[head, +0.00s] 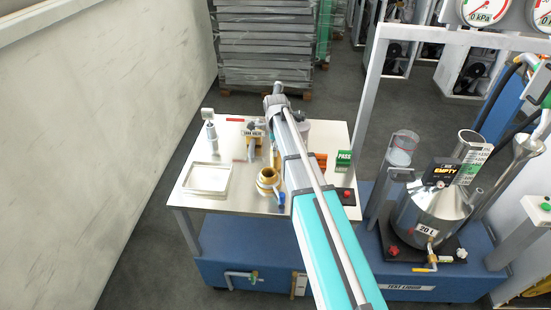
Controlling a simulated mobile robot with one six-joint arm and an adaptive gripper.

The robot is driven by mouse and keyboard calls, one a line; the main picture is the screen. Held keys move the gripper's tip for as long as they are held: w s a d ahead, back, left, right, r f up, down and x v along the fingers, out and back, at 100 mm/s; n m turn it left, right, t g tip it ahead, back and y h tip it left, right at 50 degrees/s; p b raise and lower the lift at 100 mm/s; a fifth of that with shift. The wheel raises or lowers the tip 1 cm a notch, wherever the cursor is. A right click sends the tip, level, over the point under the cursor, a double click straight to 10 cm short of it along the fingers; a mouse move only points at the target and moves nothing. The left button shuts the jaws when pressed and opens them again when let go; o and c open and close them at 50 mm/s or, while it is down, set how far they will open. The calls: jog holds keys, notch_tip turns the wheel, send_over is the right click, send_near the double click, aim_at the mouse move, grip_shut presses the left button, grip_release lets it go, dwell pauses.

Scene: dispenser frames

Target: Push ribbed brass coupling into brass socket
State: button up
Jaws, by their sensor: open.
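A brass round fitting (267,181) with an open top stands on the white table near its middle, just left of my arm. It is too small to tell whether it is the ribbed coupling or the socket. A thinner brass-coloured piece (274,156) shows behind it, close against the arm's edge and partly hidden. My arm reaches from the bottom right over the table to its far side. My gripper cannot be made out; the arm links cover that area.
The white table (218,207) also holds a pale square tray (207,179), a small upright device (211,135), a valve with a label (254,133), a blue part (281,198) and a green PASS sign (344,160). A steel tank (420,215) stands right.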

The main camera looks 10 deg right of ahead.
jog(key=shift+c, duration=0.3)
grip_shut()
dwell(0.5)
jog(key=shift+r, duration=0.2)
notch_tip(320, 180, up, 3)
jog(key=p, duration=0.3)
jog(key=s+r+p, duration=0.9)
jog(key=s+p, duration=0.1)
jog(key=s, duration=0.4)
jog(key=shift+a+r, duration=0.15)
jog(key=shift+r, duration=0.2)
